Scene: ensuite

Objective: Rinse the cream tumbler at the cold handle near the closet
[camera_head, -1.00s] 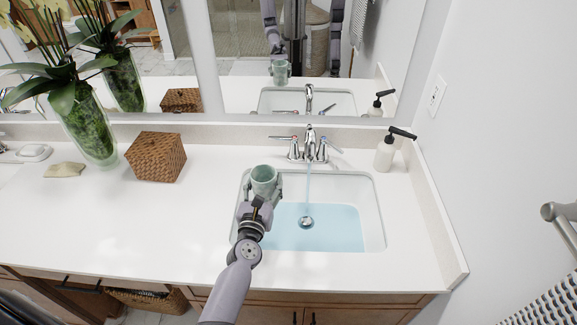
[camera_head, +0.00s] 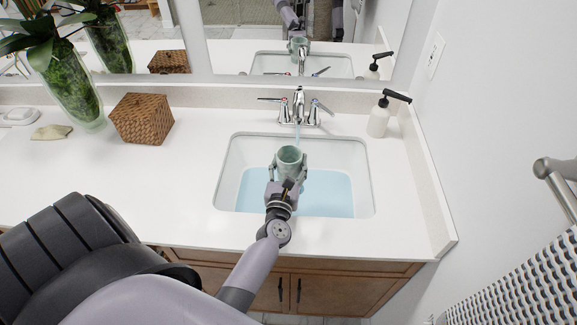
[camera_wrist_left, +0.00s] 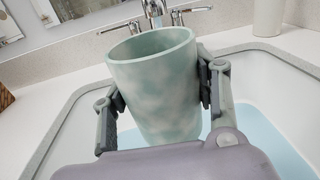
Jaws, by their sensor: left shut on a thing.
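A pale green, mottled tumbler (camera_head: 290,163) is upright, mouth up, above the sink basin (camera_head: 222,180). My left gripper (camera_head: 288,180) is shut on its sides. In the left wrist view the fingers (camera_wrist_left: 160,98) press both sides of the tumbler (camera_wrist_left: 155,85). The chrome faucet (camera_head: 299,104) stands behind the basin, with a left handle (camera_head: 270,99) with a red mark and a right handle (camera_head: 320,107) with a blue mark. A thin water stream (camera_head: 298,132) falls from the spout just behind the tumbler's rim; I cannot tell whether it enters the tumbler. My right gripper is not visible.
Bluish water (camera_head: 325,192) lies in the basin. A soap dispenser (camera_head: 379,120) stands right of the faucet. A woven box (camera_head: 142,119) and a glass vase (camera_head: 73,88) stand on the left. The counter (camera_head: 160,175) between is clear. A wall and towel bar (camera_head: 556,185) close off the right.

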